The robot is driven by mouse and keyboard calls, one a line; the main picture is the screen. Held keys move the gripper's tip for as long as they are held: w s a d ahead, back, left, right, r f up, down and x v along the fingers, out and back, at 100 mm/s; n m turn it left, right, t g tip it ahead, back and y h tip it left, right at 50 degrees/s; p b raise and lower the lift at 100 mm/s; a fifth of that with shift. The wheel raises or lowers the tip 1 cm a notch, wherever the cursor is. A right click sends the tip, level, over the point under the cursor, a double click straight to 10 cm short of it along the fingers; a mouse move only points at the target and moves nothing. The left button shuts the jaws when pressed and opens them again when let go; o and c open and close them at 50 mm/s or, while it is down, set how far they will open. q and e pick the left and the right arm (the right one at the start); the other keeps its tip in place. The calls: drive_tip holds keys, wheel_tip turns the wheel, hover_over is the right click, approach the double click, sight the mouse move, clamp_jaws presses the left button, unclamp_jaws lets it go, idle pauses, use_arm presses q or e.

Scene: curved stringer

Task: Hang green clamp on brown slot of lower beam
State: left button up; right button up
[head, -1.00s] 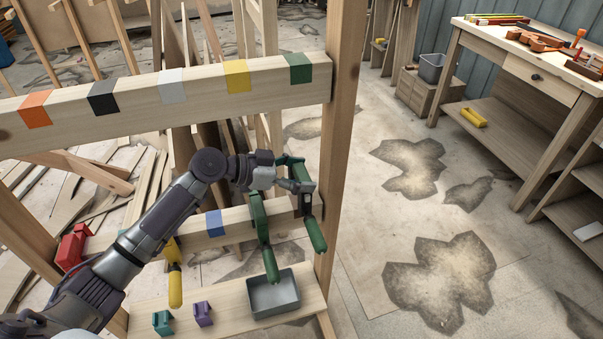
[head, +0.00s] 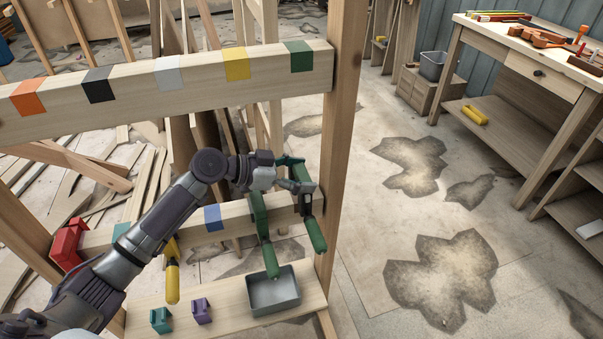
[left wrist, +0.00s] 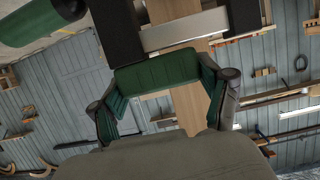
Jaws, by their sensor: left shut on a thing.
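The green clamp (head: 259,217) hangs upright from my left gripper (head: 284,174), its two long handles pointing down. My left gripper is shut on its upper bar; the left wrist view shows the green bar (left wrist: 157,73) between the dark fingers (left wrist: 165,100). The clamp is at the right end of the lower beam (head: 184,229), by the post. Whether it touches the beam I cannot tell. The lower beam shows a blue patch (head: 213,218) and a teal patch (head: 121,232). My right gripper is not in view.
The upper beam (head: 200,73) crosses above my arm, with the right post (head: 338,150) close by. A red clamp (head: 68,245) and a yellow clamp (head: 172,272) are at the lower beam.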

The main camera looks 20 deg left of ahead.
use_arm(q)
drive_tip(key=shift+f+b, duration=0.4)
drive_tip(key=shift+f, duration=0.05)
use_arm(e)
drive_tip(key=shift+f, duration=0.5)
use_arm(q)
drive_tip(key=shift+f, duration=0.1)
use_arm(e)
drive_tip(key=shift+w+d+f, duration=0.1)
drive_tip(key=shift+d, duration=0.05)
use_arm(q)
drive_tip(key=shift+r+p, duration=0.7)
drive_tip(key=shift+r, duration=0.9)
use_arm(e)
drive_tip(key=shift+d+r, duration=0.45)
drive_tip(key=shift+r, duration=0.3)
use_arm(q)
drive_tip(key=shift+f, duration=0.1)
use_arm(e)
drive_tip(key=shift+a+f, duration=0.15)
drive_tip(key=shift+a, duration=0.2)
use_arm(q)
drive_tip(key=shift+b, duration=0.6)
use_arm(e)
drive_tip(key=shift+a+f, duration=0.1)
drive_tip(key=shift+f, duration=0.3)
